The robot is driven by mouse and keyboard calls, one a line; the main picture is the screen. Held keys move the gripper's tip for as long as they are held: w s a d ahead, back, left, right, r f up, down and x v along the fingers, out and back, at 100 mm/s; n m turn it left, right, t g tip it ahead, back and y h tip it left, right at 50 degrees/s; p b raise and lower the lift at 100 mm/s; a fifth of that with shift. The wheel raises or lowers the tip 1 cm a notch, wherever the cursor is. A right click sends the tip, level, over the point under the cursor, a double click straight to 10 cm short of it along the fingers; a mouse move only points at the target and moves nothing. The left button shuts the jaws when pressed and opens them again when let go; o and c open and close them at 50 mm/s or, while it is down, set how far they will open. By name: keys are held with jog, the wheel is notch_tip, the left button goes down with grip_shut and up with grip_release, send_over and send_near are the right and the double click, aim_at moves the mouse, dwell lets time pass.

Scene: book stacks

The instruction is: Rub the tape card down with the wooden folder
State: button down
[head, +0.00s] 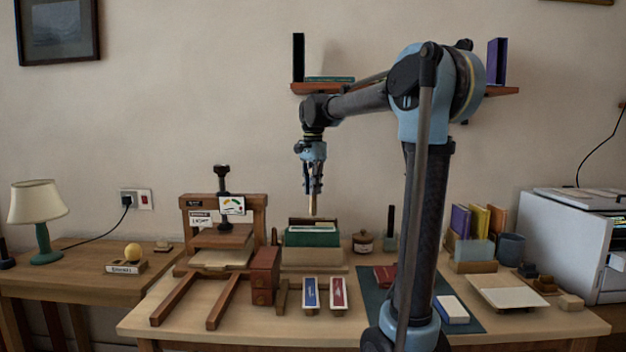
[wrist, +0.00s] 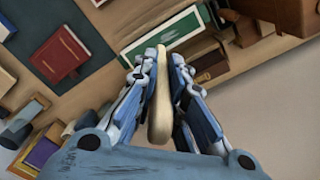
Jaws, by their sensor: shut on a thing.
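My gripper (head: 312,188) is shut on a pale wooden folder (head: 312,206), which points down between the fingers. The folder also shows in the wrist view (wrist: 160,105), long and rounded at its near end. My gripper hangs above a green book or box (head: 312,238) in a wooden stand; the folder's tip looks apart from it, though the gap is hard to judge. I cannot tell which thing is the tape card.
A wooden press (head: 224,240) stands left of the stand. A dark mat (head: 374,285) bears a red book (wrist: 60,53) and a white-and-blue block (head: 451,308). A pale tray (head: 509,292) lies at right. A wall shelf (head: 322,88) hangs behind my arm.

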aim_at(314, 199)
notch_tip(314, 199, down, 4)
jog(key=shift+d+f, duration=0.15)
jog(key=shift+f, duration=0.15)
notch_tip(314, 199, up, 4)
jog(key=shift+d+f, duration=0.1)
jog(key=shift+a+r, duration=0.2)
jog(key=shift+r, duration=1.9)
